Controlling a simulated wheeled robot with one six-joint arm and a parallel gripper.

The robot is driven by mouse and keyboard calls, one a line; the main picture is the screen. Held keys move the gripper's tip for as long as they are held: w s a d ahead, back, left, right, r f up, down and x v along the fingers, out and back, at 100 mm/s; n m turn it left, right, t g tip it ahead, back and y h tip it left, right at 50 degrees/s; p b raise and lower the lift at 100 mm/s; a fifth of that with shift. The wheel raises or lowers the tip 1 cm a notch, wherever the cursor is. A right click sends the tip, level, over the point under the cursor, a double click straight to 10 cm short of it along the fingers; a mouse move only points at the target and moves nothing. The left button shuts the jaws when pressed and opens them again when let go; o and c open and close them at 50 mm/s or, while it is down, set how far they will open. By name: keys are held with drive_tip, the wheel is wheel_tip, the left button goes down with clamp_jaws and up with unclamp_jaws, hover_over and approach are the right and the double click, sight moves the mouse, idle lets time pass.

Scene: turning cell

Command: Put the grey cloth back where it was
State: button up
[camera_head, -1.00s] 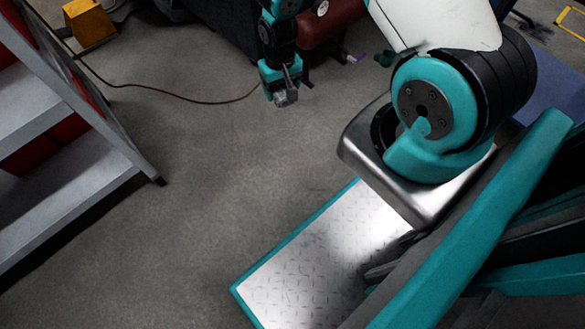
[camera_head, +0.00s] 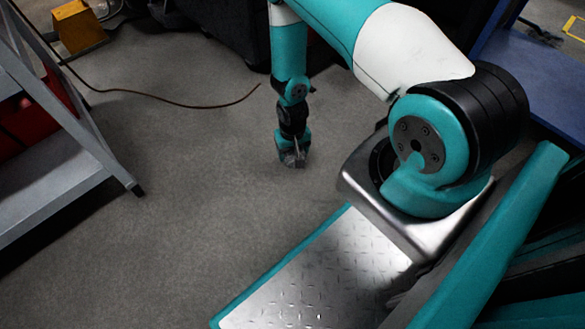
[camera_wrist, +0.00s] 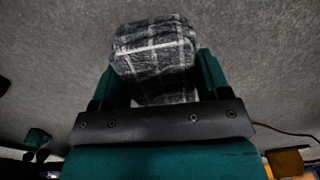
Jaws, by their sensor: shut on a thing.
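The grey cloth (camera_wrist: 155,48) is a crumpled, dark grey piece with pale check lines, seen in the wrist view. My gripper (camera_wrist: 155,80) is shut on it, with a teal finger at each side of the cloth. In the head view my gripper (camera_head: 292,158) points down over the grey floor, and the cloth shows only as a small grey patch at its tip. I cannot tell from these views how high the cloth is above the floor.
A grey shelf unit (camera_head: 70,165) with a red bin (camera_head: 30,125) stands at the left. A brown cable (camera_head: 190,104) runs across the floor near a yellow block (camera_head: 78,27). A blue surface (camera_head: 535,85) is at the right. The floor (camera_head: 180,190) between shelf and gripper is clear.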

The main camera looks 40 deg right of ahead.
wheel_tip(320, 180, down, 7)
drive_tip(key=b, duration=0.3)
drive_tip(key=shift+r, duration=0.3)
drive_tip(key=o, duration=0.8)
